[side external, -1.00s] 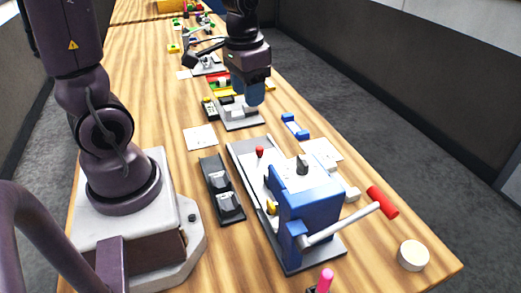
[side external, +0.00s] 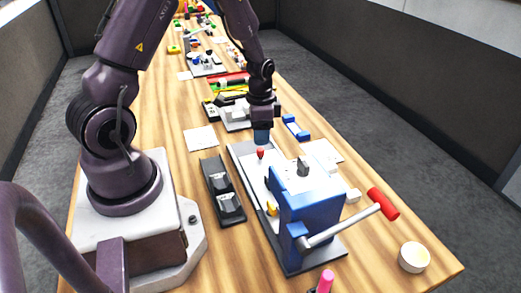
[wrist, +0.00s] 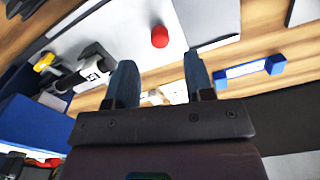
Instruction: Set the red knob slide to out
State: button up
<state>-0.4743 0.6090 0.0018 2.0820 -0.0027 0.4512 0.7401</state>
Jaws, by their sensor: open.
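The red knob (side external: 260,153) stands on the grey base plate (side external: 240,148) of the blue machine, near its far end. It also shows in the wrist view as a round red top (wrist: 160,37), beyond and between my fingertips. My gripper (side external: 262,136) is above and just behind the knob in the side view. In the wrist view my gripper (wrist: 157,72) has its two blue-grey fingers spread apart with nothing between them. The blue machine body (side external: 308,215) has a lever with a red grip (side external: 383,203). The slide's track under the knob is not clear.
A black two-part tray (side external: 222,190) lies left of the plate. A blue bracket (side external: 295,127) and white sheets lie to the right. A round white disc (side external: 414,257) is at the near right. More assemblies stand farther along the bench.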

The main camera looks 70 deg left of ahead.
aim_at(261, 149)
notch_tip(261, 149, down, 6)
jog(key=shift+f, duration=0.15)
jog(key=shift+c, duration=0.2)
